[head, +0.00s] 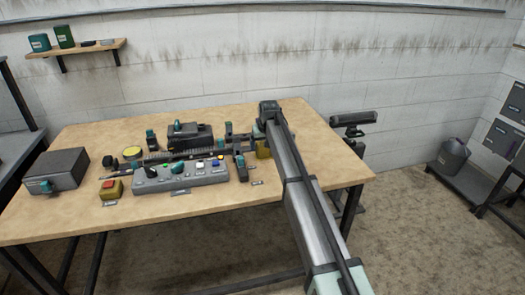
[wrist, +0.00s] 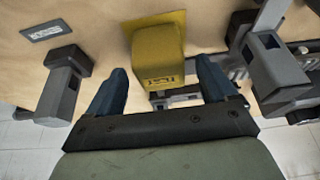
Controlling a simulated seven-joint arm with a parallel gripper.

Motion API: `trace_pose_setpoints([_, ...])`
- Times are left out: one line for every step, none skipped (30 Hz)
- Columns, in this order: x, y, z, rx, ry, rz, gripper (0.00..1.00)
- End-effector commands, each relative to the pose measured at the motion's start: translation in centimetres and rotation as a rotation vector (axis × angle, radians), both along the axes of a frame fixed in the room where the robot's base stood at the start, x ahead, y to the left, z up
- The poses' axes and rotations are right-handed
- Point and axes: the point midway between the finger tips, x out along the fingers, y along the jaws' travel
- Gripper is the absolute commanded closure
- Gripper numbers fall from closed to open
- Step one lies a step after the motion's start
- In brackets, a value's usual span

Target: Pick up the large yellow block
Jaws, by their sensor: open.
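The large yellow block (wrist: 158,52) stands on the wooden table in the wrist view, with a flat yellow plate at its base and a small dark-lettered label on its near face. In the head view, a yellow block (head: 263,150) shows beside my arm, which partly covers it. My gripper (wrist: 161,65) is open. Its two blue fingers lie on the left and right of the block in the picture, with nothing held. I cannot tell whether the fingers touch it or how deep they reach. In the head view, the fingers are hidden by my arm.
A grey-and-black post (wrist: 62,88) stands left of the block in the wrist view, and a grey bracket (wrist: 275,68) stands close on the right. In the head view, a grey control panel (head: 180,177), a yellow button box (head: 111,188) and a dark box (head: 56,168) fill the table's left.

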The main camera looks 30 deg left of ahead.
Motion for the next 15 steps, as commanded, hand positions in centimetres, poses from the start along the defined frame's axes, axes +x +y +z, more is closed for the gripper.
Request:
trace_pose_setpoints([0.2,0.3,-0.7,-0.001,0.001,0.0,0.15])
trace_pose_setpoints([0.3,0.4,-1.1,0.0,0.0,0.0,0.15])
trace_pose_setpoints([0.4,0.6,-1.6,0.0,0.0,0.0,0.15])
trace_pose_setpoints([0.5,0.7,-1.9,0.0,0.0,0.0,0.15])
trace_pose_setpoints([0.6,0.8,-2.3,0.0,0.0,0.0,0.15])
trace_pose_setpoints([0.7,0.9,-2.7,0.0,0.0,0.0,0.15])
trace_pose_setpoints([0.8,0.9,-2.9,0.0,0.0,0.0,0.15])
trace_pose_setpoints([0.8,0.9,-3.0,0.0,0.0,0.0,0.15])
trace_pose_setpoints([0.8,1.0,-3.1,0.001,-0.001,0.0,0.15])
trace_pose_setpoints([0.9,1.0,-3.2,0.001,-0.002,0.001,0.15])
trace_pose_setpoints([0.8,1.0,-3.2,0.001,-0.002,0.001,0.15])
trace_pose_setpoints([0.8,1.0,-3.1,0.001,-0.002,0.001,0.15])
trace_pose_setpoints([0.8,1.0,-3.1,0.001,-0.002,0.001,0.15])
trace_pose_setpoints([0.8,1.0,-3.1,0.001,-0.002,0.001,0.15])
trace_pose_setpoints([0.8,1.0,-3.1,0.001,-0.002,0.001,0.16])
